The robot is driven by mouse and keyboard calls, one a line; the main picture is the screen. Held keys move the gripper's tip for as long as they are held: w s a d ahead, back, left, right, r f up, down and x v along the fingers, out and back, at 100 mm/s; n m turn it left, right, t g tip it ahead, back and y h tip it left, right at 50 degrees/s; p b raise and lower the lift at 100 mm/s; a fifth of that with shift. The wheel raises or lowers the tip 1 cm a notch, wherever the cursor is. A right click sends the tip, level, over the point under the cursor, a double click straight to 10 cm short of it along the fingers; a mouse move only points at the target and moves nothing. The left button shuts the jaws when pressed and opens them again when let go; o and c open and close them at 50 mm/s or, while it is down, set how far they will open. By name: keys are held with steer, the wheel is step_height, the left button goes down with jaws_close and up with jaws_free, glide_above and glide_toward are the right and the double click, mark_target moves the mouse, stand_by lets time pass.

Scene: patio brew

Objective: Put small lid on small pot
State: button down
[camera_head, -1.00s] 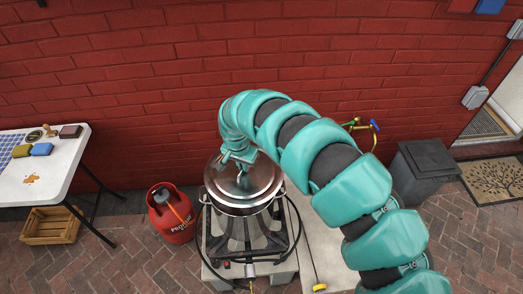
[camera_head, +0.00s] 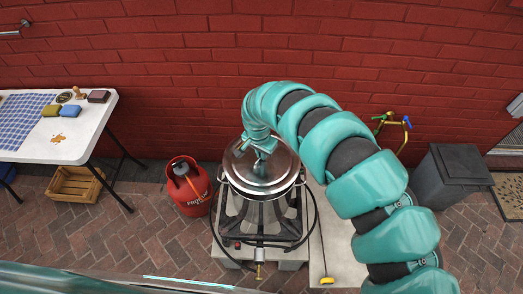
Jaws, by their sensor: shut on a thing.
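A shiny round metal lid (camera_head: 276,176) is at the top of a metal pot (camera_head: 262,194) on the burner stand in the middle. My gripper (camera_head: 263,152) comes down from my teal arm and is shut on the lid at its top, near the centre. The fingertips and the lid's handle are small and partly hidden by the gripper. The lid covers the view into the pot. I cannot tell whether it rests on the rim or hangs just above it.
A red gas bottle (camera_head: 189,188) stands left of the burner stand (camera_head: 233,225). A white table (camera_head: 85,135) with small items is at the left, a wooden crate (camera_head: 75,184) under it. A grey bin (camera_head: 450,178) stands right. A brick wall (camera_head: 180,70) closes the back.

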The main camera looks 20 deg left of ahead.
mark_target(261, 162)
steer(key=shift+f+b, duration=1.65)
steer(key=shift+f, duration=1.1)
steer(key=c, duration=1.5)
jaws_free()
steer(key=shift+r, duration=0.1)
